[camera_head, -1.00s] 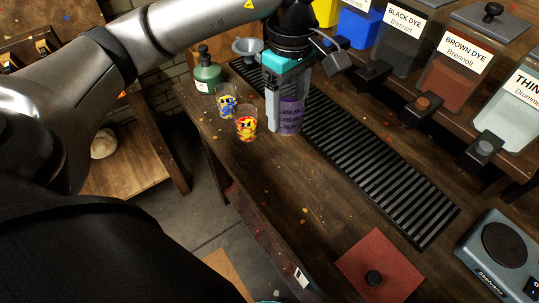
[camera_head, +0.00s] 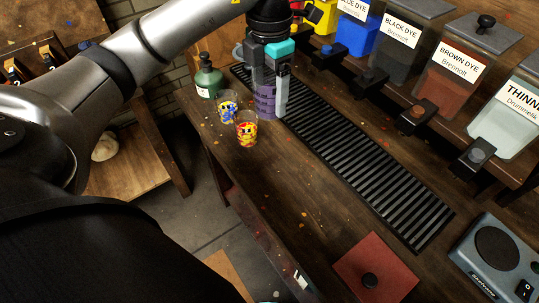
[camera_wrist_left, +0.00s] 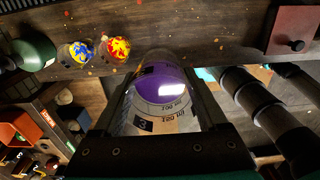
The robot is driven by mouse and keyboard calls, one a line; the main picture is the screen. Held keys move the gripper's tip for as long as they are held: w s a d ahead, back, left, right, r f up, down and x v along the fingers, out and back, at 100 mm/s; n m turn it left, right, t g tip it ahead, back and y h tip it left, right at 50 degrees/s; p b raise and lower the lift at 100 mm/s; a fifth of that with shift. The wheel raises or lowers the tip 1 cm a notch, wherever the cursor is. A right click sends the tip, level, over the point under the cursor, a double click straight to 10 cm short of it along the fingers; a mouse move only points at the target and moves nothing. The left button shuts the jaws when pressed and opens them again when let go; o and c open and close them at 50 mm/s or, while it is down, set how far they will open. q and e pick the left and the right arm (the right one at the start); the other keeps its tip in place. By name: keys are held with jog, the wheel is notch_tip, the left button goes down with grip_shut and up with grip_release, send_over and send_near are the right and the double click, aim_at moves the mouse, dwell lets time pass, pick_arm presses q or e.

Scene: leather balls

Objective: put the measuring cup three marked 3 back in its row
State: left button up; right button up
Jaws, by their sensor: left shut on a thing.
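My left gripper (camera_head: 268,88) is shut on the measuring cup marked 3 (camera_head: 265,103), a clear cup with purple in it. In the left wrist view the cup (camera_wrist_left: 160,95) sits between the two fingers, with a 3 and measuring marks on its side. In the head view it is upright beside the black slatted grate, at the far end of the bench; I cannot tell whether it touches the surface. Two small cups stand in a line to its left: one blue and yellow (camera_head: 228,107), one red and yellow (camera_head: 246,129). My right gripper is not in view.
A green bottle (camera_head: 208,78) stands behind the small cups. The black slatted grate (camera_head: 370,170) runs along the bench below the dye dispensers (camera_head: 440,85).

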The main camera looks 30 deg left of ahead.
pick_arm(q)
notch_tip(320, 180, down, 19)
jog(key=shift+f+b, duration=0.2)
jog(key=shift+b, duration=0.8)
jog(key=shift+f, duration=0.2)
jog(key=o, duration=1.6)
jog(key=shift+c, duration=0.2)
jog(key=shift+r, duration=0.2)
notch_tip(320, 180, up, 12)
jog(key=p, duration=0.1)
